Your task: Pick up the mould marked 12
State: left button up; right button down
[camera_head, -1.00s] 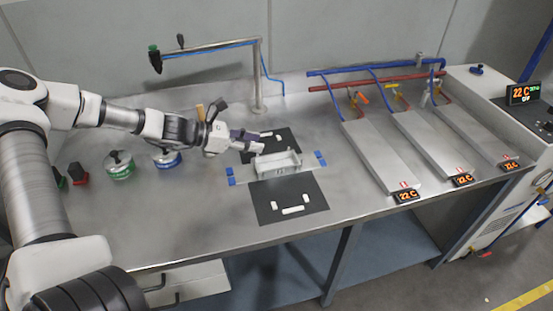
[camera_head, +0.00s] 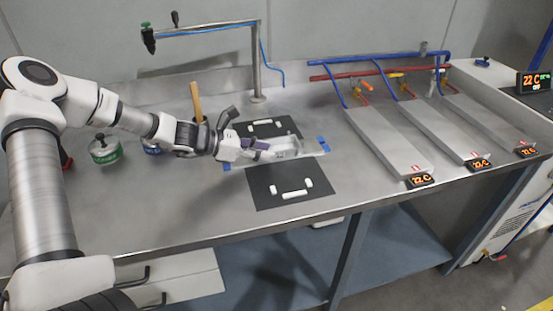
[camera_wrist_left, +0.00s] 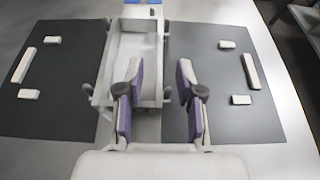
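The mould (camera_head: 286,148) is a pale, open-topped box between two dark mats, with a faint marking on its front wall that I cannot read clearly. In the left wrist view the mould (camera_wrist_left: 137,60) is seen from above. My left gripper (camera_head: 262,150) is at the mould's left end. In the left wrist view my left gripper (camera_wrist_left: 158,100) has its two purple-padded fingers apart, with the mould's right wall running toward the gap between them. I cannot tell whether either finger touches the mould. My right gripper is not in view.
The near dark mat (camera_head: 290,178) and far dark mat (camera_head: 262,136) carry small white blocks. A tap post (camera_head: 256,65) rises behind.

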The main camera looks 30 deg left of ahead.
aim_at(277, 152)
pick_arm(q)
jog(key=b+x, duration=0.1)
jog(key=x, duration=0.3)
jog(key=shift+w+d, duration=0.15)
jog(key=shift+w, duration=0.1)
jog(key=shift+s+r, duration=0.1)
grip_shut()
jog(key=shift+r, duration=0.1)
